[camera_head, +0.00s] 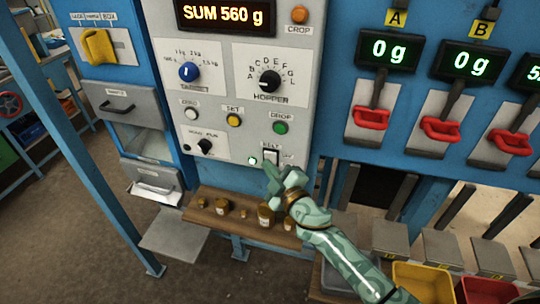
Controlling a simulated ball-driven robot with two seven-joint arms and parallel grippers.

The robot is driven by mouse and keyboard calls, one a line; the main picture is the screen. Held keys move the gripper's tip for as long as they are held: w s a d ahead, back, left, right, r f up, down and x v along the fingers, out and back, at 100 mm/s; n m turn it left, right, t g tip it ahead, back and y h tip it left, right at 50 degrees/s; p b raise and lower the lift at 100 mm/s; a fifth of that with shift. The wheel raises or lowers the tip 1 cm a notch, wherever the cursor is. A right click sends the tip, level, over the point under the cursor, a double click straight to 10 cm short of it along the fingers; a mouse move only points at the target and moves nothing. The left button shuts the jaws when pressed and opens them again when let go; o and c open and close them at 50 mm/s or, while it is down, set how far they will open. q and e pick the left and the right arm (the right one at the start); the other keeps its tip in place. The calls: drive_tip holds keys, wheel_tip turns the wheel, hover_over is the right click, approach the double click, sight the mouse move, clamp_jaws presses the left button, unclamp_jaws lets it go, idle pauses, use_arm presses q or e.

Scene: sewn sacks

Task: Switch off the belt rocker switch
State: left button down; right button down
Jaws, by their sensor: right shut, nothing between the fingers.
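The belt rocker switch (272,156) is a small white rocker in a dark frame at the lower right of the grey control panel (220,105), under a label that reads BELT. A small green lamp (252,160) glows just left of it. My right gripper (270,172) is shut and empty, with its fingertips at the switch's lower edge. I cannot tell whether they touch it. The gripper hides the area just below the switch. My left gripper is not in view.
A green DROP button (281,128), a yellow SET button (233,120) and a black hopper knob (270,82) sit above the switch. A wooden shelf (240,226) with several brass weights is below. Red-handled levers (371,118) stand to the right.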

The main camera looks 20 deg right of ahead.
drive_tip(key=shift+w+d, duration=0.1)
drive_tip(key=shift+w, duration=0.05)
drive_tip(key=shift+w+d, duration=0.15)
drive_tip(key=shift+w, duration=0.05)
drive_tip(key=shift+w+d, duration=0.2)
drive_tip(key=shift+w, duration=0.1)
idle(0.9)
drive_tip(key=shift+s, duration=0.1)
drive_tip(key=shift+s+a, duration=0.5)
drive_tip(key=shift+s, duration=0.1)
drive_tip(key=s+a, duration=0.1)
drive_tip(key=s, duration=0.1)
drive_tip(key=s+a, duration=0.1)
drive_tip(key=s, duration=0.1)
drive_tip(key=shift+a+f, duration=0.3)
drive_tip(key=shift+a, duration=0.05)
idle(0.4)
